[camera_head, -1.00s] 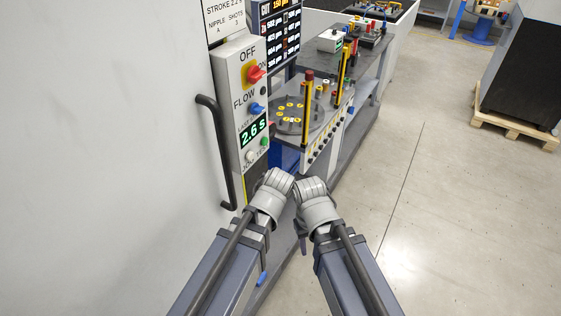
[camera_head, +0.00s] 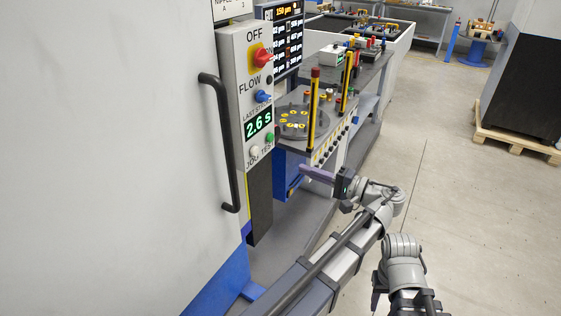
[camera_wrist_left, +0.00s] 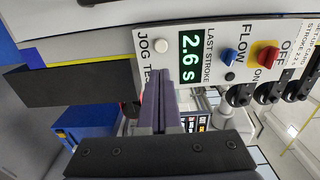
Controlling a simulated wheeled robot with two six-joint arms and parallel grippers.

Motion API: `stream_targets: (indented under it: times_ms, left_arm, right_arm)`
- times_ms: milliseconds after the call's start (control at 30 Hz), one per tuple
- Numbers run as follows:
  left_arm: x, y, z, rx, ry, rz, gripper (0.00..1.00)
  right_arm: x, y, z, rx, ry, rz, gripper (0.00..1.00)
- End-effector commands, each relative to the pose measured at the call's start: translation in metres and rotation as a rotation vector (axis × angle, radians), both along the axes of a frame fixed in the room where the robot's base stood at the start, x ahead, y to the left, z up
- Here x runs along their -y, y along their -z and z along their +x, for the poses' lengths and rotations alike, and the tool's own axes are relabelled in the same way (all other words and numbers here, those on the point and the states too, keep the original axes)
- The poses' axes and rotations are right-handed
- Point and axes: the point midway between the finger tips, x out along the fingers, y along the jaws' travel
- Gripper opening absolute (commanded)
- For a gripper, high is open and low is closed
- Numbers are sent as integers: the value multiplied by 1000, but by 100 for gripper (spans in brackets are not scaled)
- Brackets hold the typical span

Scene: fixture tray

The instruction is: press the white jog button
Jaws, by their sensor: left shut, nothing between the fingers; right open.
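The white jog button (camera_head: 254,152) is low on the light grey control panel, above the JOG label and to the left of the green test button (camera_head: 269,138). In the left wrist view the white button (camera_wrist_left: 160,46) is in plain sight beside the JOG label. My left gripper (camera_head: 304,170) is shut and empty, to the right of the panel's lower part and apart from the button. Its purple fingers (camera_wrist_left: 158,78) reach up toward the panel in the left wrist view and hide the green button. My right arm shows at the bottom, but its fingers cannot be seen.
A black handle (camera_head: 225,145) stands out just left of the panel. The red knob (camera_head: 261,57) and blue knob (camera_head: 263,97) protrude above the display (camera_head: 258,123). A bench with a round dial plate (camera_head: 298,122) and yellow-black posts stands behind my left gripper.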

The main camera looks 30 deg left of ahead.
Motion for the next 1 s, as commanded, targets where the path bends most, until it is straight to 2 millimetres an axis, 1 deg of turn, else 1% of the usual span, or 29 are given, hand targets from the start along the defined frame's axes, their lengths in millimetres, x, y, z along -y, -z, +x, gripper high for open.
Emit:
stream_targets:
  times_ms: [333, 467, 567, 800, 1000]
  left_arm:
    - [-1, -1, 0, 1, -1, 4, 0]
    - [-8, -1, 0, 1, -3, 4, 0]
    - [-23, -1, 0, 1, -4, 4, 0]
    - [-72, -1, 4, 1, -4, 3, 0]
    - [-108, -1, 8, 1, -4, 3, 0]
  right_arm:
    - [0, 0, 0, 0, 0, 0, 48]
    - [0, 0, 0, 0, 0, 0, 48]
    - [0, 0, 0, 0, 0, 0, 48]
    - [0, 0, 0, 0, 0, 0, 48]
    - [0, 0, 0, 0, 0, 0, 48]
